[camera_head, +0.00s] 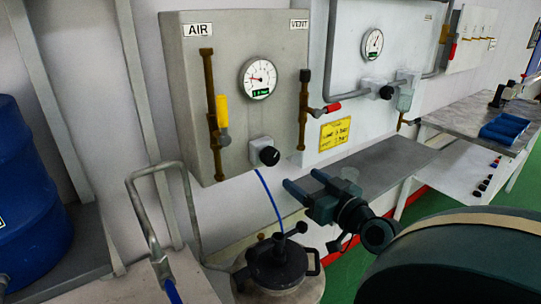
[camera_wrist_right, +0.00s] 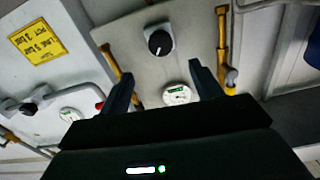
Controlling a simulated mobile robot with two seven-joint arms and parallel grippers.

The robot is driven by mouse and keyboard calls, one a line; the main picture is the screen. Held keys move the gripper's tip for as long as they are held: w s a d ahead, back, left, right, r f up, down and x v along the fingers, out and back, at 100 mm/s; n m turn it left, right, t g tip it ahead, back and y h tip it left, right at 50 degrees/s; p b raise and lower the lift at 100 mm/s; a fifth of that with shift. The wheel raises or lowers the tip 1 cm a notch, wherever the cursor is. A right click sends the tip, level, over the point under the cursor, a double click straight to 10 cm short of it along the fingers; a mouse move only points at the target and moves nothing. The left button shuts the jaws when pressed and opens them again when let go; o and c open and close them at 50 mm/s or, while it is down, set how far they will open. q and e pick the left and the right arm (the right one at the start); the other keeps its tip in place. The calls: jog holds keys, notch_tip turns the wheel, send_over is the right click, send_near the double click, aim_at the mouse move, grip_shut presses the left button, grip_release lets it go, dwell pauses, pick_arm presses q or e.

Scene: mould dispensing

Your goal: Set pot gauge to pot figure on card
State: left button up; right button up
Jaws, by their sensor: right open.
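The grey AIR/VENT panel (camera_head: 232,120) carries a round white gauge (camera_head: 258,79) with a small green readout, too small to read surely; its needle points left. Below it is a black knob (camera_head: 267,154) on a pale mount. The knob also shows in the right wrist view (camera_wrist_right: 160,42), just beyond my fingertips, with the gauge (camera_wrist_right: 178,95) between the fingers. My left gripper is out of view.
A yellow-handled valve (camera_head: 222,111) and a red-handled valve (camera_head: 325,109) flank the gauge. A second gauge (camera_head: 372,44) and black knob (camera_head: 386,92) are on the wall at right. A dark-lidded pot (camera_head: 278,268) with a blue hose stands below. A blue drum (camera_head: 25,200) is at left.

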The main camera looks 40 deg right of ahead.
aim_at(273, 159)
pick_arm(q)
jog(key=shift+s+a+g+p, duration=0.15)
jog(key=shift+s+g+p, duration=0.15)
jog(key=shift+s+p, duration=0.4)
pick_arm(e)
jog(key=w, duration=0.7)
jog(key=shift+d+r, duration=0.15)
jog(key=shift+d, duration=0.2)
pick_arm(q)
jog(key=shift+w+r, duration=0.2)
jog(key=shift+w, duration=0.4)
pick_arm(e)
jog(key=w, duration=0.5)
jog(key=shift+d, duration=0.25)
jog(key=shift+s, duration=0.1)
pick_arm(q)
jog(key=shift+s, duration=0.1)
pick_arm(e)
jog(key=shift+c, duration=0.6)
jog(key=c, duration=0.9)
